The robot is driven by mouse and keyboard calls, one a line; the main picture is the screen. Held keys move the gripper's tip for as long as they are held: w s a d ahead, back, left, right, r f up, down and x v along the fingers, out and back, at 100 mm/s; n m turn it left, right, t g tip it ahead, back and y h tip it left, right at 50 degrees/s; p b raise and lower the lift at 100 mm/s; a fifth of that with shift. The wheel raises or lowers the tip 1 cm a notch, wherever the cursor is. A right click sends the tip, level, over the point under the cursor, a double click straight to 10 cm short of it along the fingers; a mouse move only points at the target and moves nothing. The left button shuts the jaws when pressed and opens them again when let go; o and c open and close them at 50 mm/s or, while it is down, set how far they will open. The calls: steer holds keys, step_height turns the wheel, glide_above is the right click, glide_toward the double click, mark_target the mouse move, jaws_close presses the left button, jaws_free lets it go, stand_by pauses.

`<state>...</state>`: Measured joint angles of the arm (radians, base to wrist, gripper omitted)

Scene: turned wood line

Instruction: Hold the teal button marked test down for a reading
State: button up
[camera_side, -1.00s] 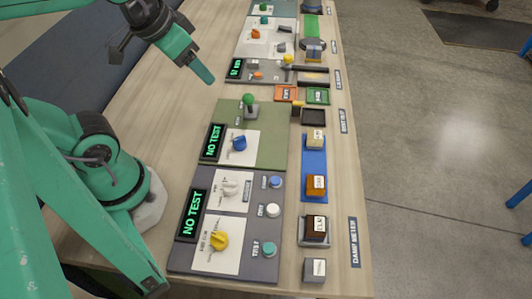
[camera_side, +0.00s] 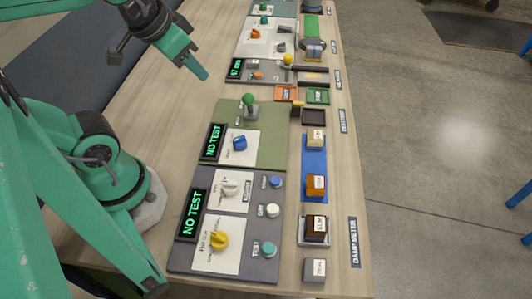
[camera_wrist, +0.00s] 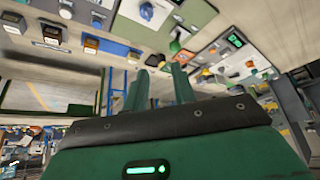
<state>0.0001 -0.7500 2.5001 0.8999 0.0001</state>
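The teal button marked TEST (camera_side: 269,250) sits at the near right of the grey damp meter panel (camera_side: 262,203) in the side view. It stands up with nothing touching it. The panel's display (camera_side: 194,213) reads NO TEST in green. My gripper (camera_side: 204,75) is up in the air at the upper left, well away from the button. In the wrist view my gripper (camera_wrist: 158,72) has its two green fingers apart with nothing between them. I cannot surely pick out the teal button in the wrist view.
A white button (camera_side: 273,210) and a blue button (camera_side: 275,182) line up beyond the teal one. A yellow knob (camera_side: 219,239) is left of it. A green panel (camera_side: 268,150) with a green-topped lever (camera_side: 249,100) lies farther back. Wood blocks stand along the right.

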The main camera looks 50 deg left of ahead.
jaws_close()
stand_by(1.4)
